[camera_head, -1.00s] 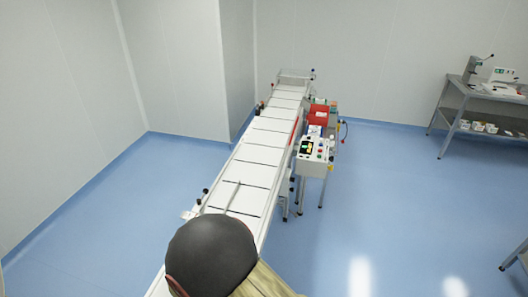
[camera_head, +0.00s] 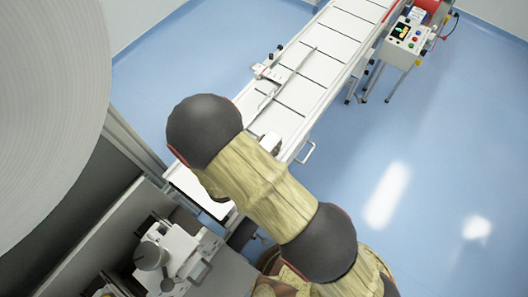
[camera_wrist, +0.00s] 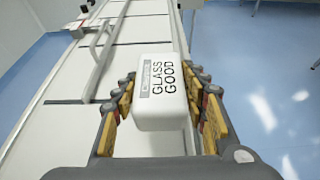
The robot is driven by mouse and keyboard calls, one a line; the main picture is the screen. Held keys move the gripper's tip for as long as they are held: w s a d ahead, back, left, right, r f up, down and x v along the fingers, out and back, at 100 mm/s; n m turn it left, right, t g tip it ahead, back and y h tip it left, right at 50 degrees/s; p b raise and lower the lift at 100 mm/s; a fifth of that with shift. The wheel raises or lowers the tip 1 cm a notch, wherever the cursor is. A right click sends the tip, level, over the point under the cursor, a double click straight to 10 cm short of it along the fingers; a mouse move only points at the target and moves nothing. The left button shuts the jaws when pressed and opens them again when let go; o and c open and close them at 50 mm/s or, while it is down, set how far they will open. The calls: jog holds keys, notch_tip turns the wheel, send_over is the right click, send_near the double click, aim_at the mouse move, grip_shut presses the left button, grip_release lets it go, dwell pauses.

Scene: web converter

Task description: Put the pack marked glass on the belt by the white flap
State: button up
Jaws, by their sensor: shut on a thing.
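In the wrist view, my gripper (camera_wrist: 163,98) is shut on a white rounded pack (camera_wrist: 160,117) printed GLASS GOOD. The pack sits between the yellow finger pads, with the white belt (camera_wrist: 66,128) behind it and to the left. In the head view, my arm hides the gripper; a small pale piece beside the arm may be the pack. The belt (camera_head: 318,72) runs up to the right, with dark cross lines. A thin pale bar lies slantwise across it (camera_head: 287,82), also in the wrist view (camera_wrist: 98,62). I cannot tell whether this bar is the white flap.
A control box with buttons (camera_head: 405,38) stands right of the belt. A grey bench with a white device (camera_head: 172,258) is at lower left, below a large pale roll (camera_head: 45,100). Blue floor (camera_head: 450,130) is clear on the right.

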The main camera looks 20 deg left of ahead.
jog(key=shift+s+a+f, duration=0.25)
jog(key=shift+s+f, duration=0.1)
jog(key=shift+f, duration=0.15)
jog(key=shift+s+a+f, duration=0.2)
jog(key=shift+s+f, duration=0.1)
jog(key=shift+f, duration=0.15)
jog(key=shift+s+a+f, duration=0.1)
jog(key=shift+s+f, duration=0.05)
jog(key=shift+f, duration=1.55)
jog(key=shift+f, duration=0.15)
jog(key=o, duration=1.3)
